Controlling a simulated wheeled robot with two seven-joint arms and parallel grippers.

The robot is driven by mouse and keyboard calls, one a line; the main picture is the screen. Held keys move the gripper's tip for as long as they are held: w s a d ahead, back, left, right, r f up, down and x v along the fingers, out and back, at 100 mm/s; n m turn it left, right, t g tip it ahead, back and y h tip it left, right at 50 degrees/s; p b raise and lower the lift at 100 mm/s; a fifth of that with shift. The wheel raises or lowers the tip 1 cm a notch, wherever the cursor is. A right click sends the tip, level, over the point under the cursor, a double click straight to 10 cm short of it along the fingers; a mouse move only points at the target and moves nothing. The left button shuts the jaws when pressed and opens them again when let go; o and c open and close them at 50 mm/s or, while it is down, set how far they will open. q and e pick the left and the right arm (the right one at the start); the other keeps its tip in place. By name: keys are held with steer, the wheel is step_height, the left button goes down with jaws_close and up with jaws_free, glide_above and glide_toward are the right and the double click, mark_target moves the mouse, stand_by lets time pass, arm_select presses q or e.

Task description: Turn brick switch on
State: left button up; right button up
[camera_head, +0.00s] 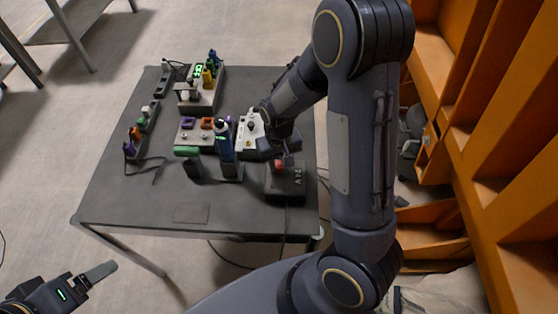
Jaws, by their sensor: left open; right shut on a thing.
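A dark power brick (288,184) with pale markings on top lies near the right front edge of the grey table. A red switch part (279,166) stands up at its upper left. My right gripper (280,160) reaches down onto the brick from above. It is shut on the red switch part, and its fingertips are small and partly hidden by my arm. I cannot tell the switch's position. My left gripper (93,277) is open and empty at the lower left, off the table and far from the brick.
Several connectors and power strips (147,117) stand on the table (110,195), left of the brick. Orange shelving (480,120) borders the right. The table's front left is mostly clear.

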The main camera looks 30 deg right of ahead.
mark_target(279, 164)
steer(key=shift+m, duration=0.3)
steer(key=m+p, duration=0.1)
steer(key=m, duration=0.3)
steer(key=shift+r+m, duration=0.1)
steer(key=shift+m, duration=0.3)
steer(key=m+p, duration=0.1)
steer(key=m, duration=0.5)
steer(key=shift+p, duration=0.4)
steer(key=shift+m, duration=0.3)
steer(key=o, duration=1)
steer(key=shift+c, duration=0.2)
step_height(279, 164, up, 8)
steer(key=shift+f+p, duration=0.15)
steer(key=shift+p, duration=0.35)
